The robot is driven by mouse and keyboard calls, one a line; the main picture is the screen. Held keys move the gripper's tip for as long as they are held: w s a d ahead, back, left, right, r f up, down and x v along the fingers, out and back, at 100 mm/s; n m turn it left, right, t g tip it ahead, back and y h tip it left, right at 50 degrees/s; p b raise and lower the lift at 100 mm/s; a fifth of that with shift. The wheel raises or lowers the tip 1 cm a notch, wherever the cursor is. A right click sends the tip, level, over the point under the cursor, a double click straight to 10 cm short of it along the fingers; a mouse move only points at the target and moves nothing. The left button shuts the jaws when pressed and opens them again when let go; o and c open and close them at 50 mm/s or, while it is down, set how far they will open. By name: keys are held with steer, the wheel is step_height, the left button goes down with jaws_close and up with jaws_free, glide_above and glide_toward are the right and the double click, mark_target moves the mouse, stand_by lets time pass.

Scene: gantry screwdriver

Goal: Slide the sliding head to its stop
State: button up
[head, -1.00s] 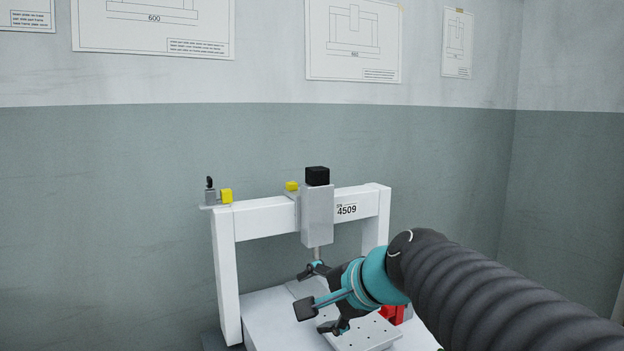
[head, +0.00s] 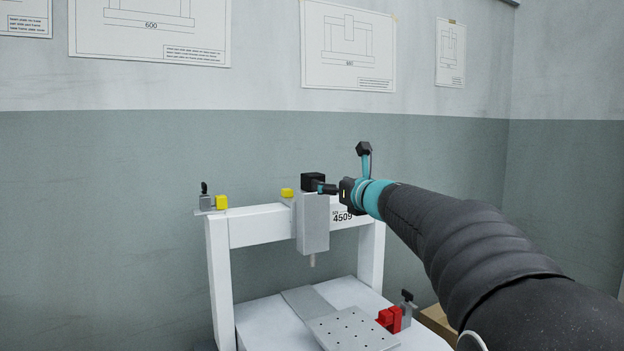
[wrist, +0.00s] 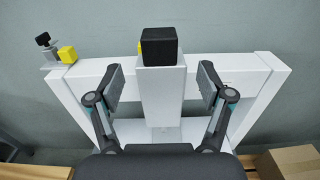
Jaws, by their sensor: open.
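In the wrist view the head (wrist: 164,97) stands between the two fingers of my gripper (wrist: 164,84). The fingers are open, one on each side, with a gap to the head on both sides. In the head view my gripper (head: 335,190) is at the height of the black cap, on its right. A grey stop with a yellow block (head: 221,202) sits at the beam's left end; it also shows in the wrist view (wrist: 67,54).
A second yellow block (head: 287,193) is at the head's left side. Below are a perforated plate (head: 352,332) and a red clamp (head: 389,319) on the white base. The beam between head and stop is clear.

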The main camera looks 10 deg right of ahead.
mark_target(313, 178)
steer(key=p+x, duration=0.1)
steer(key=x, duration=0.9)
steer(key=shift+w+a, duration=0.1)
steer(key=c, duration=1.5)
steer(key=shift+f, duration=0.1)
jaws_close()
